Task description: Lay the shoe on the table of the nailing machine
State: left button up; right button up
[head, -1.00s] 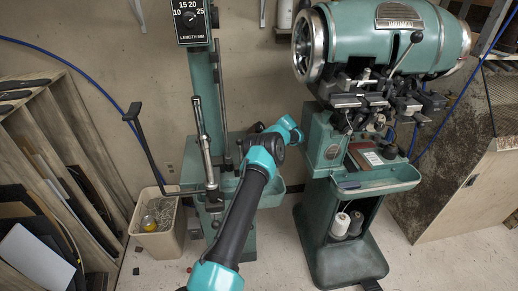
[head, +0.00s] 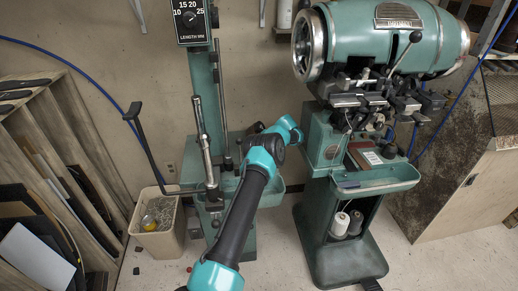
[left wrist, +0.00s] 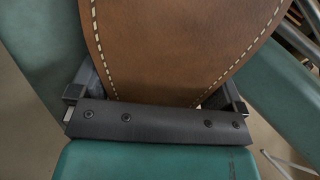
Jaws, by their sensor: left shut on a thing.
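My left gripper (left wrist: 155,92) is shut on a brown shoe (left wrist: 180,45) with pale stitching along its edges. In the left wrist view the shoe lies between the two dark fingers, and its far part runs out of the picture. In the head view my left arm reaches up from the bottom centre; its gripper and the shoe cannot be made out there. A green machine with a length dial (head: 194,22), seemingly the nailing machine, stands behind the arm. Its green table (head: 276,191) is partly hidden by the arm. My right gripper is not in view.
A larger green machine (head: 385,42) with thread spools (head: 341,223) stands at the right. A bin (head: 160,240) stands left of the dial machine. A wooden rack (head: 68,130) is at the far left and a wooden board (head: 470,195) at the right.

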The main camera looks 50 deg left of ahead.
pick_arm(q)
jog(key=shift+s+d+f, duration=0.1)
jog(key=shift+s+f, duration=0.1)
jog(key=shift+f, duration=0.8)
jog(key=shift+s+f, duration=0.15)
jog(key=shift+f, duration=0.85)
jog(key=o, duration=0.8)
jog(key=shift+c, duration=0.2)
jog(key=r, duration=0.7)
jog(key=shift+w+r, duration=0.1)
jog(key=shift+w, duration=0.1)
jog(key=shift+s+d+r, duration=0.15)
jog(key=shift+s+d, duration=0.35)
jog(key=shift+d, duration=0.1)
jog(key=shift+s+d+r, duration=0.15)
jog(key=shift+s+d, duration=0.3)
jog(key=shift+d, duration=0.1)
jog(key=s+d+r, duration=0.1)
jog(key=s+d, duration=0.7)
jog(key=d, duration=0.1)
jog(key=shift+s+d, duration=0.15)
jog(key=shift+r, duration=0.1)
